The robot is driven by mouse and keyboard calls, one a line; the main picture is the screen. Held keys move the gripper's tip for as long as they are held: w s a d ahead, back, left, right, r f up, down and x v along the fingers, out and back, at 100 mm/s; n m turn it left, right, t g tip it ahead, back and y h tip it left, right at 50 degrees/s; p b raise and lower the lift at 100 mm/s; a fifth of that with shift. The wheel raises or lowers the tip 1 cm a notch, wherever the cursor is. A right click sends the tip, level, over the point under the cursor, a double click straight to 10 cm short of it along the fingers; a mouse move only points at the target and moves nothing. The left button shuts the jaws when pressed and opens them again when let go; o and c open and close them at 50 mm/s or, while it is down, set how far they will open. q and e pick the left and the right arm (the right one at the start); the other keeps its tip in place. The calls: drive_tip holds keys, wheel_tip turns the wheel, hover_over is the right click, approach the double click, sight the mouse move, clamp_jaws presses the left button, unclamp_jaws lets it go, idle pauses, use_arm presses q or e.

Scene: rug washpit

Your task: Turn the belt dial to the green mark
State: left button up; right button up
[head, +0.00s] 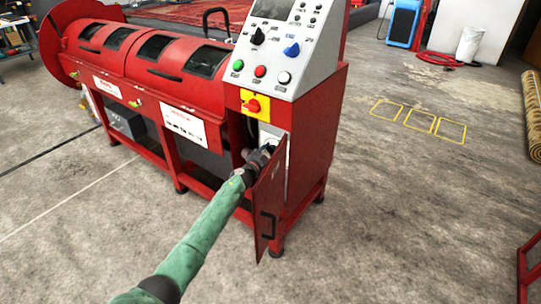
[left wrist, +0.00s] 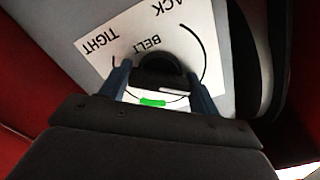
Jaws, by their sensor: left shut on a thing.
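The belt dial (left wrist: 182,62) is a black knob on a white label (left wrist: 110,55) reading BELT, TIGHT and, partly cut off, ACK; the lettering appears upside down in the left wrist view. A short white line (left wrist: 172,90) shows at the knob's lower side. The green mark (left wrist: 152,102) lies just below and left of that line, close to it. My left gripper (left wrist: 160,72) is shut on the dial, a finger on either side. In the head view my left gripper (head: 262,156) reaches into the machine's open compartment and hides the dial. My right gripper is not in view.
The red machine (head: 312,150) has a sloped control panel (head: 275,50) above the compartment. Its open red door (head: 269,205) stands close to the right of my left forearm. A rolled rug (head: 533,110) is at the far right.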

use_arm(q)
drive_tip(key=m, duration=0.3)
drive_tip(key=shift+f+m+b, duration=0.1)
drive_tip(key=shift+m+b, duration=0.2)
drive_tip(key=shift+m, duration=0.1)
drive_tip(key=m+b, duration=0.1)
drive_tip(key=m, duration=0.3)
drive_tip(key=shift+m, duration=0.3)
drive_tip(key=m+b, duration=0.2)
drive_tip(key=m, duration=0.4)
drive_tip(key=shift+m+b, duration=0.35)
drive_tip(key=shift+m, duration=0.85)
drive_tip(key=shift+m+b, duration=0.3)
drive_tip(key=shift+b, duration=0.05)
